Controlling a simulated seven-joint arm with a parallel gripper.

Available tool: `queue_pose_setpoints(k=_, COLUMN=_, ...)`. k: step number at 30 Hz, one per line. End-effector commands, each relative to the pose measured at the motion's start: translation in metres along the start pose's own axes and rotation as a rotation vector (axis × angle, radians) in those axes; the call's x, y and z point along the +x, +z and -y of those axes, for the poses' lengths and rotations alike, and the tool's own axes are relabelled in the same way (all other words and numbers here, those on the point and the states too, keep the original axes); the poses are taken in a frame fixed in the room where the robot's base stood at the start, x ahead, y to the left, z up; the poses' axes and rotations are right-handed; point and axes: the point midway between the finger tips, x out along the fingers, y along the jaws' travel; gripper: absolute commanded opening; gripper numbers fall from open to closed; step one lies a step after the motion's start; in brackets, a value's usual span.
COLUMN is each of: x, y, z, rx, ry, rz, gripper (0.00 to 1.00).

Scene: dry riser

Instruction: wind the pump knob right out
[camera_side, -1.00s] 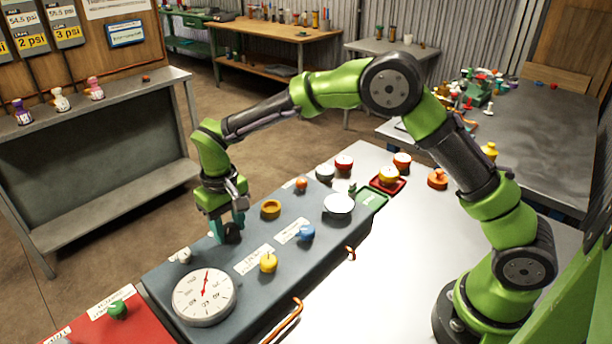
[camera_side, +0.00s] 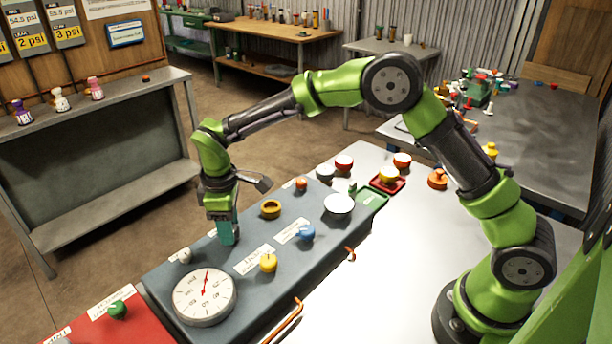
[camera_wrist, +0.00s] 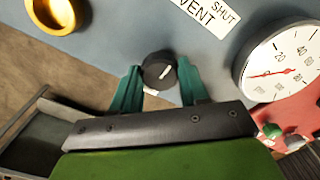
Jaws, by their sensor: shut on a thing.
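The pump knob (camera_wrist: 159,71) is black and round with a white pointer line, and it shows in the wrist view on the grey panel (camera_side: 215,258). My gripper (camera_wrist: 160,84) has its teal fingers on either side of the knob, shut on it. In the side view my gripper (camera_side: 229,240) points down at the panel's far-left edge, and its fingers hide the knob there. The round white gauge (camera_side: 204,296) stands on the panel in front, with its red needle pointing up near the top of the dial.
On the panel are a yellow knob (camera_side: 268,262), a blue knob (camera_side: 306,233), a brass ring (camera_side: 270,209), a white bowl (camera_side: 339,204) and a small pale knob (camera_side: 184,255). A red panel (camera_side: 95,325) with a green knob adjoins at front left.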

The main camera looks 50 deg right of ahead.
Motion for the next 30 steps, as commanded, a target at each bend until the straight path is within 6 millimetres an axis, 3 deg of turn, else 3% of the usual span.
queue_pose_setpoints(k=19, x=-0.0014, y=0.0004, z=0.0001, rx=-0.05, ry=0.0, rz=0.001, gripper=0.14)
queue_pose_setpoints(k=20, x=-0.0014, y=0.0004, z=0.0001, rx=-0.05, ry=0.0, rz=0.001, gripper=0.47)
queue_pose_setpoints(k=24, x=-0.001, y=0.0002, z=0.0, rx=-0.05, ry=0.0, rz=0.0, gripper=0.69)
queue_pose_setpoints(k=30, x=-0.0005, y=0.0002, z=0.0, rx=-0.05, ry=0.0, rz=0.0, gripper=0.7)
